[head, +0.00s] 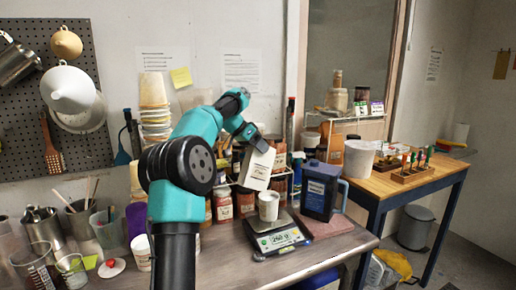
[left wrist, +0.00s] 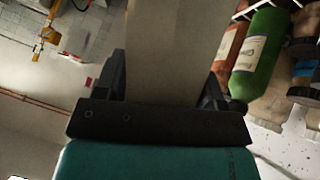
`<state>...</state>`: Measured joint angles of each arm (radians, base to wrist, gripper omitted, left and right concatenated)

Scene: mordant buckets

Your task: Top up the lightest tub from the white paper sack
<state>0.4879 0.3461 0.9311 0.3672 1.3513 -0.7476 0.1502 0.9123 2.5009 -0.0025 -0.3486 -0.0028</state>
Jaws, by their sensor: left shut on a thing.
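My left gripper (head: 257,143) is shut on the white paper sack (head: 257,169), which has dark writing on its front. It holds the sack slightly tilted, above and a little left of a white tub (head: 268,207). That tub stands upright on a digital scale (head: 276,237) with a lit display; I cannot read its digits surely. In the left wrist view the sack (left wrist: 172,45) is a pale, blurred shape between the two dark fingers (left wrist: 166,88). No stream from the sack shows. Another white tub (head: 141,254) stands left of my arm, partly hidden. My right gripper is out of view.
A dark blue jug (head: 320,190) stands close right of the scale. Jars (head: 223,204) crowd behind it. Clear cups and tool pots (head: 82,222) fill the bench's left end. A wooden table (head: 400,185) at right carries a large white bucket (head: 358,159).

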